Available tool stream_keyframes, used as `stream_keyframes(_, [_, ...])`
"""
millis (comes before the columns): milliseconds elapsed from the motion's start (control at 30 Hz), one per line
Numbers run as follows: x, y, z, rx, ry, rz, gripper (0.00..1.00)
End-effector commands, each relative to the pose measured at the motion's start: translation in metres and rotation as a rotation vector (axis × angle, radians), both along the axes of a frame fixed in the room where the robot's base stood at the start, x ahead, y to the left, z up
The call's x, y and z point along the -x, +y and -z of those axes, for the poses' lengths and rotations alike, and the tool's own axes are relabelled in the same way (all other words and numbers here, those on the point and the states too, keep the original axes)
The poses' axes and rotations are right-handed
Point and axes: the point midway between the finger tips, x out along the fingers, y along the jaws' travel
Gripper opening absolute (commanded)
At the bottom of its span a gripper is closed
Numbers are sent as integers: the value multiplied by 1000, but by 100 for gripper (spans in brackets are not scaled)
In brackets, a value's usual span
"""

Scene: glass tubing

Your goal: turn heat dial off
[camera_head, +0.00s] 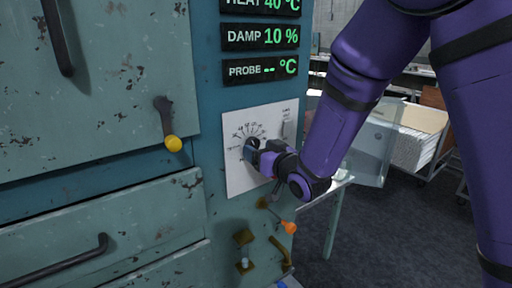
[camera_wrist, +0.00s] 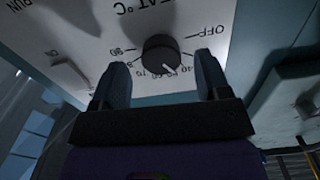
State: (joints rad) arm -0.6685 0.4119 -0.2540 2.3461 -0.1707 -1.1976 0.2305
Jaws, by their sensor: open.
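The heat dial (camera_wrist: 160,52) is a round black knob on a white panel. In the wrist view its white pointer mark is turned toward the numbers near 40 and 50, away from the OFF label at right. My gripper (camera_wrist: 162,66) is open, with one dark finger on each side of the knob; I cannot tell whether either finger touches it. In the head view my gripper (camera_head: 257,150) is at the panel (camera_head: 240,182) and hides the knob. The heat display (camera_head: 262,5) reads 40 °C and is partly cut off at the top.
A lever with a yellow knob (camera_head: 173,143) sticks out left of the panel. A switch (camera_wrist: 70,72) is on the panel's left in the wrist view. A table with a clear bin (camera_head: 372,150) stands at right.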

Motion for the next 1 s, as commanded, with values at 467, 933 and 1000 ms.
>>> stream_keyframes(467, [-21, 13, 0, 1, 0, 1, 69])
stream_keyframes(933, [-20, 13, 0, 3, -1, 0, 20])
stream_keyframes(1000, [-20, 13, 0, 9, -5, 0, 20])
